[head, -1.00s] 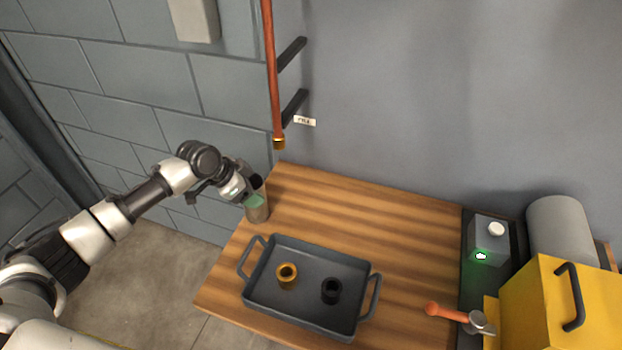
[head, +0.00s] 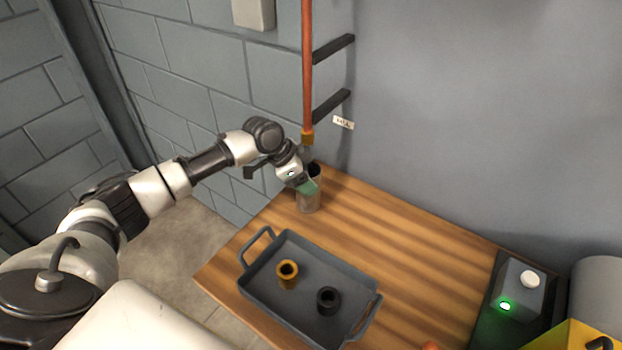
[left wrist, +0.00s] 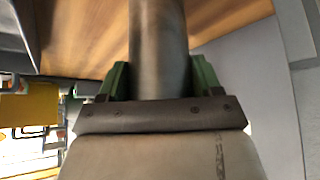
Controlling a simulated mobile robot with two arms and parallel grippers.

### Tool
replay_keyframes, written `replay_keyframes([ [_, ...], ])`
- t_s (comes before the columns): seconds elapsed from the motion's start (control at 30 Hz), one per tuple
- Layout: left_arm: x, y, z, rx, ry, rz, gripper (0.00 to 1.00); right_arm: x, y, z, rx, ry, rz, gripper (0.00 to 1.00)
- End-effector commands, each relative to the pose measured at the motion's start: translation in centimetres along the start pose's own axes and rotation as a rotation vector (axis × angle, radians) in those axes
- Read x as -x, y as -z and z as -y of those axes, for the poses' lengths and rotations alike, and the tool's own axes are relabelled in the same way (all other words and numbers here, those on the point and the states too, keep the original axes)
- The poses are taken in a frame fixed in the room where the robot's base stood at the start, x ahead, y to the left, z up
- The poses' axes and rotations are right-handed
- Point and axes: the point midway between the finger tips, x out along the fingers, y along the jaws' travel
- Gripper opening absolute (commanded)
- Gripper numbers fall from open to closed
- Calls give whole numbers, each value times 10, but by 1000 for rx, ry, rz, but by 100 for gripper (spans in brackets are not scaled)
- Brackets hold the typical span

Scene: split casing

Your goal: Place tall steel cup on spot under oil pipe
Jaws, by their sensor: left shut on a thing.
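The tall steel cup (head: 310,202) is upright at the back left of the wooden table, below the lower end of the oil pipe (head: 307,80). My left gripper (head: 306,186) is shut on the cup from the left. In the left wrist view the cup (left wrist: 158,50) stands between the green finger pads of my left gripper (left wrist: 160,82). Whether the cup's base touches the table is hard to tell. The spot under the pipe is not clearly visible. My right gripper is not in view.
A dark tray (head: 257,285) on the table holds a brass ring-shaped part (head: 287,274) and a black one (head: 328,300). A grey box with a green light (head: 519,288) stands at the right. Wall brackets (head: 332,103) jut out beside the pipe. The table's middle right is clear.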

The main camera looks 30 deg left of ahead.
Motion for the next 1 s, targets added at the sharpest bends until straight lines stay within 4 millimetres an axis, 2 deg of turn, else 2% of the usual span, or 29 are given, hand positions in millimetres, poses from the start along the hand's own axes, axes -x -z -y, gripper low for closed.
replay_keyframes([
  [0.13, -2, -1, 0, 1, 0, -1, 38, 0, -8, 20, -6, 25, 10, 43],
  [0.17, -2, -1, 0, 0, 0, 0, 68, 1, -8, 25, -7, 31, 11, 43],
  [0.3, -2, -1, 0, 0, 0, 0, 89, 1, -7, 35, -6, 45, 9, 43],
  [0.67, 2, 0, 0, 0, 1, 0, 90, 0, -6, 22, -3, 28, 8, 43],
  [0.77, 15, -1, 0, -1, 2, 0, 90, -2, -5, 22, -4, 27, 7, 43],
  [1.0, 66, -1, 1, -1, 3, 0, 90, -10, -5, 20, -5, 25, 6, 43],
])
